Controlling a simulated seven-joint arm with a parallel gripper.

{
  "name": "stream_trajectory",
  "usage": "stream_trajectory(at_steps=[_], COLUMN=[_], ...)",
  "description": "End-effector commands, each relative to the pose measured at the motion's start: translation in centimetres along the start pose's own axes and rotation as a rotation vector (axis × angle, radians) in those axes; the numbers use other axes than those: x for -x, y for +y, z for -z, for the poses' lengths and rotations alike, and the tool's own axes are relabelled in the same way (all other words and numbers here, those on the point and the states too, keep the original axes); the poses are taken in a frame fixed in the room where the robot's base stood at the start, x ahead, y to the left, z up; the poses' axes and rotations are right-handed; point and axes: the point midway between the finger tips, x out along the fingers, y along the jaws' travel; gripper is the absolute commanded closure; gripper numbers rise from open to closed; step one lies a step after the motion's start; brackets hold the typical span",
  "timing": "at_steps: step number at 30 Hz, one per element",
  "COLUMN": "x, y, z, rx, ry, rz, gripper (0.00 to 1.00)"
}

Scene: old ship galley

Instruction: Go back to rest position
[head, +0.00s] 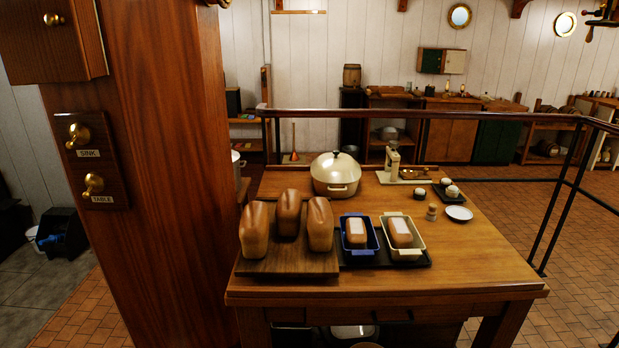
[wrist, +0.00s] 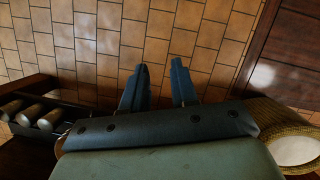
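My gripper (wrist: 158,86) shows in the wrist view with its two dark blue fingers apart and nothing between them. It is above the brown tiled floor (wrist: 155,35). My gripper is not visible in the head view, so its place relative to the table there cannot be told.
In the head view, a wooden table (head: 480,265) carries several loaves (head: 289,212), a blue loaf dish (head: 371,243), a cream dish (head: 419,251) and a lidded pot (head: 335,172). A wooden pillar (head: 165,160) stands left. In the wrist view, a wicker item (wrist: 262,112) is at right.

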Motion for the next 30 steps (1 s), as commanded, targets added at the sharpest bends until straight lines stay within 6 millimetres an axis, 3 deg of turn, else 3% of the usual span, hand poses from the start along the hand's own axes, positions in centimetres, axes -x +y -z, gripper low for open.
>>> stream_trajectory(at_steps=[1, 9, 15, 18, 30], x=[-1.3, -6.5, -8.6, -9.1, -9.1], y=[1.1, 4.2, 4.6, 4.5, 4.5], z=[-2.3, -12.1, -17.3, -18.8, -18.8], rx=[-0.037, -0.202, -0.286, -0.31, -0.31], ry=[-0.032, -0.178, -0.256, -0.277, -0.277], rz=[0.014, 0.086, 0.132, 0.145, 0.145], gripper=[0.72, 0.72, 0.72, 0.72, 0.72])
